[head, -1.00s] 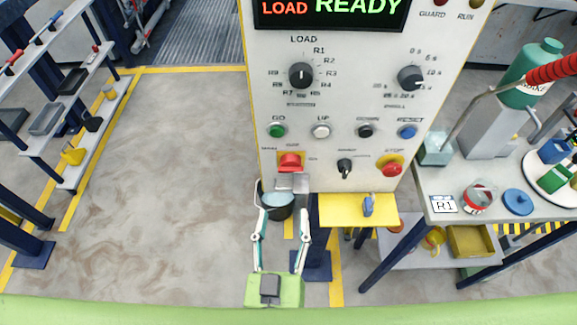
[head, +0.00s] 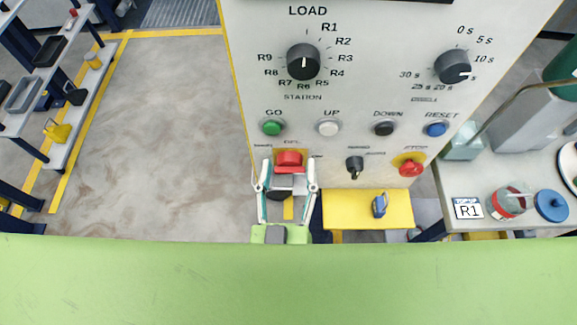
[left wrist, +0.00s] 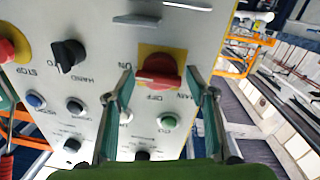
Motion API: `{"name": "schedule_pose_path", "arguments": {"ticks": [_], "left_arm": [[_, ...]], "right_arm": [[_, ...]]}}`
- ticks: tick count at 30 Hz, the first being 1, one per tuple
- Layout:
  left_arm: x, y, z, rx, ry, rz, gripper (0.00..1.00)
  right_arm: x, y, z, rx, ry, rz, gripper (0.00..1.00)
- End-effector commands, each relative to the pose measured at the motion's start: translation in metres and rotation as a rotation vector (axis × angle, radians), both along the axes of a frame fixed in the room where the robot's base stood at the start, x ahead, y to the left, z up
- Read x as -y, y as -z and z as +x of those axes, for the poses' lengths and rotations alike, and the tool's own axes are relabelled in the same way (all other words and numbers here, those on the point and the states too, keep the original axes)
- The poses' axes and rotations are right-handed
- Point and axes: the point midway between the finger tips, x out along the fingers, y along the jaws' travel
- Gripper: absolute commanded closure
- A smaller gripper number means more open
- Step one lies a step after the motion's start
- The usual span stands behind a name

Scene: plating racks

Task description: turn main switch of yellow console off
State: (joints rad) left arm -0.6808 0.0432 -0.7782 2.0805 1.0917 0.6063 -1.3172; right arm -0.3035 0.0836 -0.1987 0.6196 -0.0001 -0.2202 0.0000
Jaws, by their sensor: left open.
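The main switch is a red knob (head: 289,159) on a yellow plate, low on the left side of the pale console panel (head: 345,95). My left gripper (head: 288,172) is open, its fingertips on either side of the knob. I cannot tell whether they touch it. In the left wrist view the knob (left wrist: 158,70) lies between the two fingers (left wrist: 158,84), with MAIN, ON and OFF lettering around its plate. A pale mark shows at the knob's left end there. My right gripper is not in view.
Near the switch are the green GO button (head: 272,128), white UP button (head: 328,128), black selector knob (head: 354,165) and red STOP knob (head: 411,165). A yellow shelf (head: 345,208) with a blue padlock-like item (head: 379,205) juts out below. Open floor (head: 160,130) lies left.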

Motion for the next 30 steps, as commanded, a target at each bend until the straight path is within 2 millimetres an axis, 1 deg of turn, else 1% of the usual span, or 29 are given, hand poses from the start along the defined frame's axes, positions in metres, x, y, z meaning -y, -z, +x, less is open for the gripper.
{"name": "schedule_pose_path", "arguments": {"ticks": [2,3,5,6,14,20,26,30], "left_arm": [[0.0,0.0,0.0,0.0,0.0,0.0,0.49],[0.0,0.0,0.0,0.0,0.0,0.0,0.54],[0.0,0.0,0.0,0.0,0.0,0.0,0.7],[0.0,0.0,0.0,0.0,0.0,0.0,0.79],[-0.001,0.0,0.0,0.0,-0.002,-0.008,0.8],[-0.001,-0.001,0.001,0.001,-0.002,-0.065,0.8],[-0.002,0.0,0.0,0.0,-0.001,-0.198,0.8],[-0.002,0.001,0.001,0.001,-0.002,-0.324,0.8]], "right_arm": [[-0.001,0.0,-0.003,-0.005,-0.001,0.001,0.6],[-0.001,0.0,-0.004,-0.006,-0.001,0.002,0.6],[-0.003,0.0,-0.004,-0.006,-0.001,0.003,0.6],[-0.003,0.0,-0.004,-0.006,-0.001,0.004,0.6],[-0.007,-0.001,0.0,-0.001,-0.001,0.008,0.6],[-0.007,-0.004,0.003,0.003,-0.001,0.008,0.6],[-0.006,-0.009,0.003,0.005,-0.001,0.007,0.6],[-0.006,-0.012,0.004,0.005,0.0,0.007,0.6]]}}
